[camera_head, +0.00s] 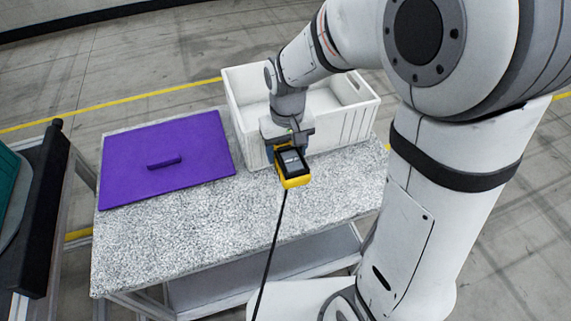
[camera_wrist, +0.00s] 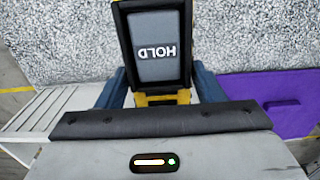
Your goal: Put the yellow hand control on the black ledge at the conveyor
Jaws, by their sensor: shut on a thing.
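The yellow hand control (camera_head: 293,179) is yellow and black with a dark screen. It is in my gripper (camera_head: 286,152), over the speckled table in front of the white crate. In the wrist view the hand control (camera_wrist: 158,45) shows the word HOLD upside down. The blue fingers of my gripper (camera_wrist: 160,88) are on either side of its lower end. A black cable (camera_head: 272,243) runs from it down past the table's front edge. A black ledge (camera_head: 42,215) runs along the frame at the far left, apart from the table; nothing is seen on it.
The speckled table (camera_head: 170,245) is bare at its front. A purple lid with a handle (camera_head: 195,150) lies on its left part; it also shows in the wrist view (camera_wrist: 240,88). The white crate (camera_head: 345,120) stands behind my gripper. A teal thing (camera_head: 8,185) is at the left edge.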

